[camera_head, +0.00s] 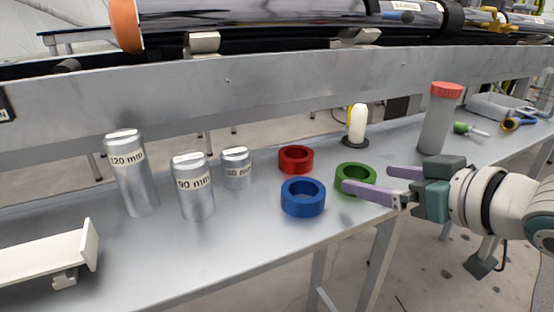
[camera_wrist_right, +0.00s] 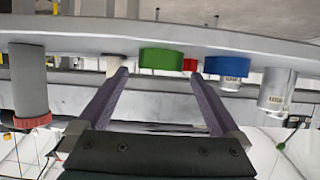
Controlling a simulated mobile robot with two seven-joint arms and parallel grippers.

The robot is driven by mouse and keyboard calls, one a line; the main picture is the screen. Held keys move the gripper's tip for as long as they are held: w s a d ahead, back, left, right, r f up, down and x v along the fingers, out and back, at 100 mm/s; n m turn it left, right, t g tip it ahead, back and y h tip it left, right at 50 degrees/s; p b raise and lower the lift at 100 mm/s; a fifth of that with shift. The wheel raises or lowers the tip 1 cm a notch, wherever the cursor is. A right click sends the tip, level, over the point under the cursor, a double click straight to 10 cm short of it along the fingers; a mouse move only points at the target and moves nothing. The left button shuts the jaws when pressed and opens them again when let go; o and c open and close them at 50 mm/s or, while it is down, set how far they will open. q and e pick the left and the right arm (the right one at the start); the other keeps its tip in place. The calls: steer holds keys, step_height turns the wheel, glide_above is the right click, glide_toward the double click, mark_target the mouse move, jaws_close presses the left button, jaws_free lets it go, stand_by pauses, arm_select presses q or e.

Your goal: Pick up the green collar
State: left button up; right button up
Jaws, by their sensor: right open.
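The green collar (camera_head: 341,176) lies flat on the metal bench, right of the blue collar (camera_head: 303,198) and near the front edge. My right gripper (camera_head: 368,180) reaches in from the right with its purple fingers apart. In the head view, one finger passes in front of the collar and hides part of its lower right side. In the upside-down right wrist view, the green collar (camera_wrist_right: 161,59) appears between the open fingertips (camera_wrist_right: 160,74), seemingly just beyond them. Nothing is held. My left gripper is not in view.
A red collar (camera_head: 296,159) lies behind the blue one. Labelled metal cylinders (camera_head: 193,186) stand left. A grey red-capped bottle (camera_head: 436,120) stands behind my right gripper, and a white-yellow bottle (camera_head: 357,124) stands at the back. A pale bracket (camera_head: 85,244) is at far left.

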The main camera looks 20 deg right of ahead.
mark_target(346, 172)
steer(key=b+x, duration=0.1)
steer(key=x, duration=0.3)
steer(key=shift+b, duration=0.3)
steer(key=shift+c, duration=0.2)
steer(key=c, duration=1.3)
steer(key=shift+c, duration=0.2)
steer(key=shift+r, duration=0.1)
